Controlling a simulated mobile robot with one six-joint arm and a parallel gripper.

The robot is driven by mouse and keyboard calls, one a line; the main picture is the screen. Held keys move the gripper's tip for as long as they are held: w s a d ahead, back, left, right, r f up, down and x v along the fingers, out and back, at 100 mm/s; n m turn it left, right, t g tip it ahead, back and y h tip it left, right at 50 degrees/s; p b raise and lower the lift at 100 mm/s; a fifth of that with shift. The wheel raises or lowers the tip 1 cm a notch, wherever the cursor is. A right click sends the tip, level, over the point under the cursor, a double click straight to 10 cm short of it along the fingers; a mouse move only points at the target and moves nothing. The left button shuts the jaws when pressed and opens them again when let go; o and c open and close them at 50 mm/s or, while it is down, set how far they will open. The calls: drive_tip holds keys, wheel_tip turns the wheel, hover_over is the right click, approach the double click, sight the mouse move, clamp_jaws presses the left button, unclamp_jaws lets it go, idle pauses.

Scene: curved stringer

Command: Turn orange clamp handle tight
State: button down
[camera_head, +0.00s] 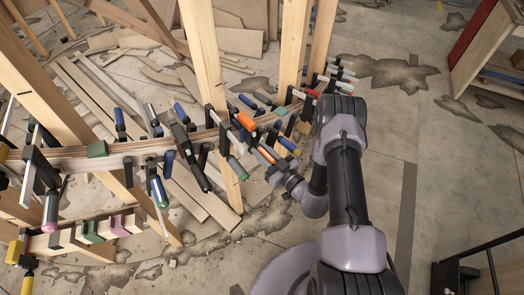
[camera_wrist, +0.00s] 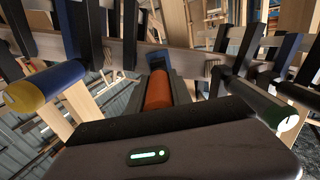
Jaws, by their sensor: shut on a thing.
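The orange clamp handle (camera_wrist: 158,91) stands in the middle of the wrist view, its far end running to a dark clamp on the wooden stringer. My gripper (camera_wrist: 160,82) has a finger on each side of it and is shut on it. In the head view the orange handle (camera_head: 266,155) shows as a small piece just beyond my gripper (camera_head: 277,172), at the near side of the curved stringer (camera_head: 135,148). The near end of the handle is hidden behind the gripper body in the wrist view.
A blue handle with a yellow end (camera_wrist: 45,86) and a dark green handle (camera_wrist: 262,103) flank it closely. Another orange handle (camera_head: 246,121) is farther back. Wooden posts (camera_head: 205,60) stand behind; the concrete floor at the right is largely clear.

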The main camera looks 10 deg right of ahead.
drive_tip(key=c, duration=1.1)
unclamp_jaws()
drive_tip(key=shift+c, duration=0.2)
drive_tip(key=p+v, duration=0.3)
drive_tip(key=v, duration=1.4)
drive_tip(key=shift+s, duration=0.2)
drive_tip(key=shift+d, duration=0.1)
